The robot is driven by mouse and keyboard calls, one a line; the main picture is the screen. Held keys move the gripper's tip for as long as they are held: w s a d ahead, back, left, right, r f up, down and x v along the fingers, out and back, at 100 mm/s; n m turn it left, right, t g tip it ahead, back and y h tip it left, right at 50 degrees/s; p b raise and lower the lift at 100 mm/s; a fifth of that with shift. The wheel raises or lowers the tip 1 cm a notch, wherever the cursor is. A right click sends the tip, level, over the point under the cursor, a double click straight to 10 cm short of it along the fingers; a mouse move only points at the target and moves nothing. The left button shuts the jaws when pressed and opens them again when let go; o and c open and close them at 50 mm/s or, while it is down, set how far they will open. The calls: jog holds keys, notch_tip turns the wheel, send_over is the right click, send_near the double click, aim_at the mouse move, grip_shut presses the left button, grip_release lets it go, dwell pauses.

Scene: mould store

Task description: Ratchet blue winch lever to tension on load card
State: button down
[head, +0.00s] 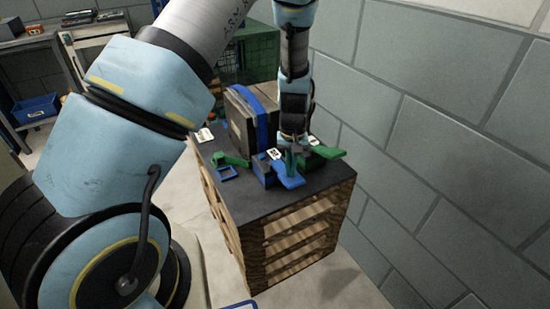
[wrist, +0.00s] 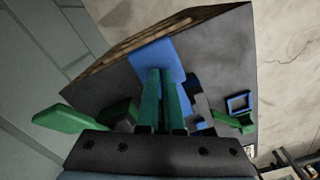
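The blue winch lever (head: 289,178) sticks out over the near right part of the dark bench top, its wide end toward the front edge. It also shows in the wrist view (wrist: 157,57), just beyond my fingertips. My gripper (head: 291,166) points down at the lever; its green fingers (wrist: 162,75) are close together with only a thin gap and nothing visible between them. The fingertips overlap the lever in both views; I cannot tell whether they touch it. A small white load card (head: 274,153) stands by the blue winch body (head: 263,170); its marks are too small to read.
Green levers flank it: one at left (head: 235,160), one at right (head: 327,152). A dark block with a blue strap (head: 267,118) stands behind. The block wall (head: 430,130) is close on the right. Floor left of the wooden crate stack (head: 300,238) is clear.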

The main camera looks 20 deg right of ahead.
jog(key=shift+w+f+b, duration=0.1)
jog(key=shift+f+b, duration=0.25)
jog(key=shift+f, duration=0.45)
jog(key=shift+r+p, duration=2.55)
jog(key=shift+r, duration=0.65)
jog(key=shift+f, duration=0.15)
jog(key=shift+f+b, duration=2.15)
jog(key=shift+f, duration=0.9)
jog(key=shift+r, duration=0.25)
jog(key=shift+r+p, duration=0.65)
jog(key=shift+p, duration=0.1)
jog(key=shift+r+p, duration=1.75)
jog(key=shift+r, duration=0.55)
